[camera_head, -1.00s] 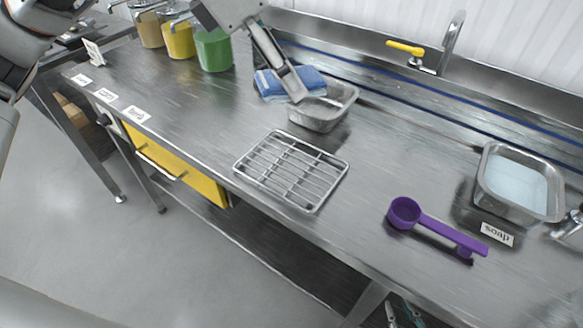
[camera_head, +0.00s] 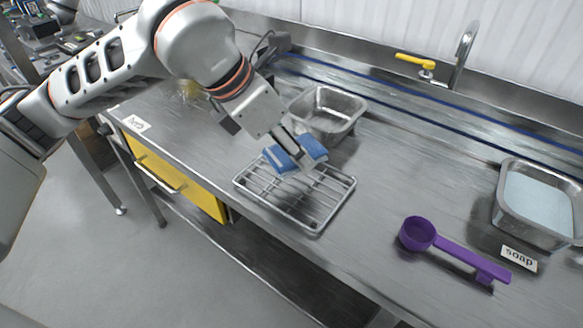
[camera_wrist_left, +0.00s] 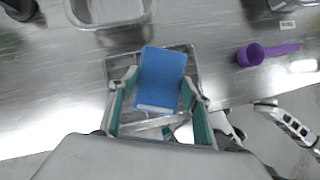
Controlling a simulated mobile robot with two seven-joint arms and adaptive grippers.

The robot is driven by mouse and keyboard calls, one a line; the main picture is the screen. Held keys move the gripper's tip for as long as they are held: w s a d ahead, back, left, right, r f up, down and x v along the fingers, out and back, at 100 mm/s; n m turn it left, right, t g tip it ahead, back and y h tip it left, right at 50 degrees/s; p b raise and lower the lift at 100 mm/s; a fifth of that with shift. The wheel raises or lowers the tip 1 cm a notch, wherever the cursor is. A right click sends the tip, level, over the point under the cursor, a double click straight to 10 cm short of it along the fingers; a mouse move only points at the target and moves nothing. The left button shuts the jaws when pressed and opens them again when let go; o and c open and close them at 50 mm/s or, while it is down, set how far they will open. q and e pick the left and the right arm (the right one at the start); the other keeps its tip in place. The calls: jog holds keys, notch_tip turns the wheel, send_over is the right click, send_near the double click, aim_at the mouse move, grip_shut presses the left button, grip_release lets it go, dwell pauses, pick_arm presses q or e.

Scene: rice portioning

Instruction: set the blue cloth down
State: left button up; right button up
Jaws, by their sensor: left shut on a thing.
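The blue cloth (camera_head: 313,148) is a small folded pad held in my left gripper (camera_head: 297,158), whose arm comes in from the left. In the left wrist view the cloth (camera_wrist_left: 160,78) sits between the two fingers of the left gripper (camera_wrist_left: 158,98). It is over the wire rack (camera_head: 330,216), covering the rack's far part in the head view. I cannot tell whether the cloth touches the rack's bars. My right gripper is not clearly seen in the head view.
An empty metal pan (camera_head: 335,112) stands just behind the rack. A purple scoop (camera_head: 418,233) lies to the right, near a soap tub (camera_head: 538,205) with a label. A yellow-handled tap (camera_head: 415,61) is at the back. The counter between rack and scoop is clear.

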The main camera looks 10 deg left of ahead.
aim_at(291, 181)
pick_arm(q)
jog(key=shift+f+b, duration=0.4)
jog(key=shift+f, duration=2.35)
jog(key=shift+r, duration=0.1)
jog(key=o, duration=1)
